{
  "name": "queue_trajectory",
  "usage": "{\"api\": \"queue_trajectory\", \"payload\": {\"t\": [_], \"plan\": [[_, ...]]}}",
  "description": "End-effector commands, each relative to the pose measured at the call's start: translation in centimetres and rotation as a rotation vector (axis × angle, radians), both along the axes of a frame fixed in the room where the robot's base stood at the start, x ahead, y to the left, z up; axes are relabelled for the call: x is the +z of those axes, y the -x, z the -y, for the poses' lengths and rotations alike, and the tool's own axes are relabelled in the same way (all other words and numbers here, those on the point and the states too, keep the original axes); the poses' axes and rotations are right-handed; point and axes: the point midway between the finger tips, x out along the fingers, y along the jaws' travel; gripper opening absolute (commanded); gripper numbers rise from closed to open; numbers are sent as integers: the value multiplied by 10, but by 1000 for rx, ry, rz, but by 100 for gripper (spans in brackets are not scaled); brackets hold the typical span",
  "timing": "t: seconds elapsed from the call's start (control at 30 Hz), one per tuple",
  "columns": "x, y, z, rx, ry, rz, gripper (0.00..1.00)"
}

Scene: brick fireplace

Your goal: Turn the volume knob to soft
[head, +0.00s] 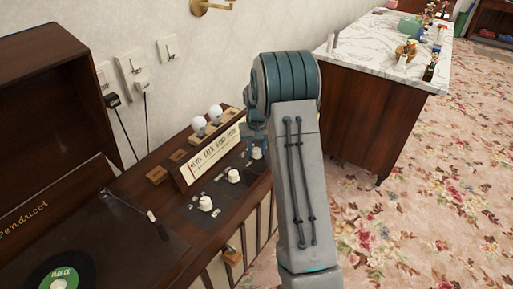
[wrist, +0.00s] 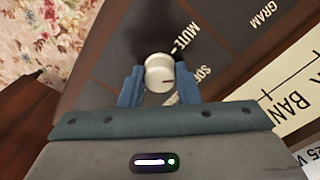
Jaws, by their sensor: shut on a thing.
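The white volume knob (wrist: 159,72) is between my gripper's blue fingers (wrist: 159,88) in the wrist view, one finger on each side. A small dark red mark on the knob points right. The printed words "MUTE" and a partly hidden "SO…" lie on the dark panel (wrist: 120,45) beyond the knob and to its right. In the head view my gripper (head: 256,146) reaches down to the knob (head: 257,153) at the far right end of the panel, and my arm partly covers that area.
Two more white knobs (head: 206,203) (head: 233,175) stand on the console. A dial strip (head: 214,154) rises behind them, with two white bulbs (head: 199,126) near it. A record player (head: 60,270) is at left. A marble-topped cabinet (head: 385,40) stands beyond, with floral carpet clear at right.

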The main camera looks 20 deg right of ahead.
Motion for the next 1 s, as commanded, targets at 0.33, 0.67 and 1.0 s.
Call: {"api": "queue_trajectory", "payload": {"t": [0.33,0.67,1.0], "plan": [[1,0,0,-177,0,0,6],[0,0,1,-227,0,0,6],[0,0,1,-227,0,1,35]]}}
